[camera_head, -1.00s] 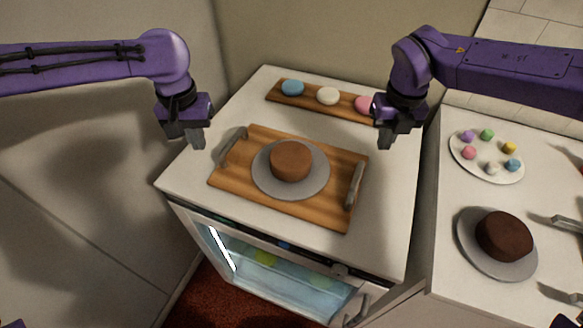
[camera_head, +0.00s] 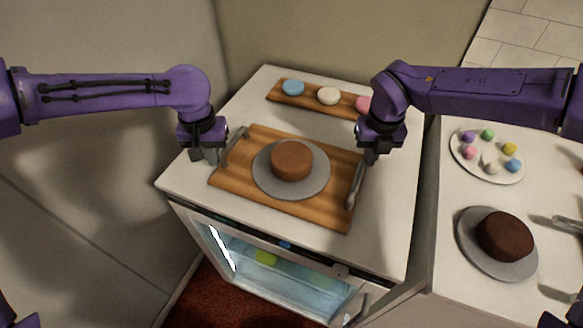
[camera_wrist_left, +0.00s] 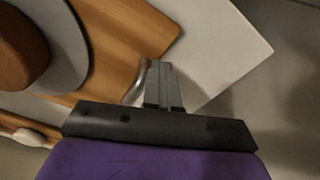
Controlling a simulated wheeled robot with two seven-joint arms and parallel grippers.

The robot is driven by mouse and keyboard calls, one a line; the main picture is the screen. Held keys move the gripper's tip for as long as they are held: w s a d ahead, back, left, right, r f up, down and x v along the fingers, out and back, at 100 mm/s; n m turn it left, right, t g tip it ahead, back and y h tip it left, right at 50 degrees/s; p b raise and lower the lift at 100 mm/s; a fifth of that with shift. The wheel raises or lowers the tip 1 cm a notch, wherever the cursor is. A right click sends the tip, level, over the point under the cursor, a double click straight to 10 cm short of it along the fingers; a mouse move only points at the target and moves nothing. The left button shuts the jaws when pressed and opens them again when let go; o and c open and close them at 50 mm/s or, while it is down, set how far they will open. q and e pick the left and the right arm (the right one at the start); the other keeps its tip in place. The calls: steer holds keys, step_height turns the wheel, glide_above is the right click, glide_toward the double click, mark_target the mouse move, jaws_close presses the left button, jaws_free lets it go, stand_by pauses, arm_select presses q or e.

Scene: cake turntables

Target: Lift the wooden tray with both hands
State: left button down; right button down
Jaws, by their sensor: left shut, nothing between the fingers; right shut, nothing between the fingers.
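The wooden tray (camera_head: 280,205) lies on the white counter top, with a grey metal handle at each end. A grey turntable plate (camera_head: 262,180) with a brown cake (camera_head: 291,160) stands on its middle. My left gripper (camera_head: 212,160) is shut and empty, just left of the left handle (camera_head: 235,146). In the left wrist view its closed fingers (camera_wrist_left: 163,84) are beside that handle (camera_wrist_left: 137,85); whether they touch it I cannot tell. My right gripper (camera_head: 370,160) is shut and empty, close by the upper end of the right handle (camera_head: 355,187), which it partly hides.
A narrow wooden board (camera_head: 312,99) with blue, cream and pink discs lies behind the tray. On the right counter are a white plate (camera_head: 486,173) of small coloured pieces and a dark cake (camera_head: 505,236) on a grey plate. A glass-fronted cabinet (camera_head: 270,275) is below.

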arm_select(q)
steer(key=shift+d+r, duration=0.1)
steer(key=shift+d, duration=0.25)
arm_select(e)
steer(key=shift+a, duration=0.25)
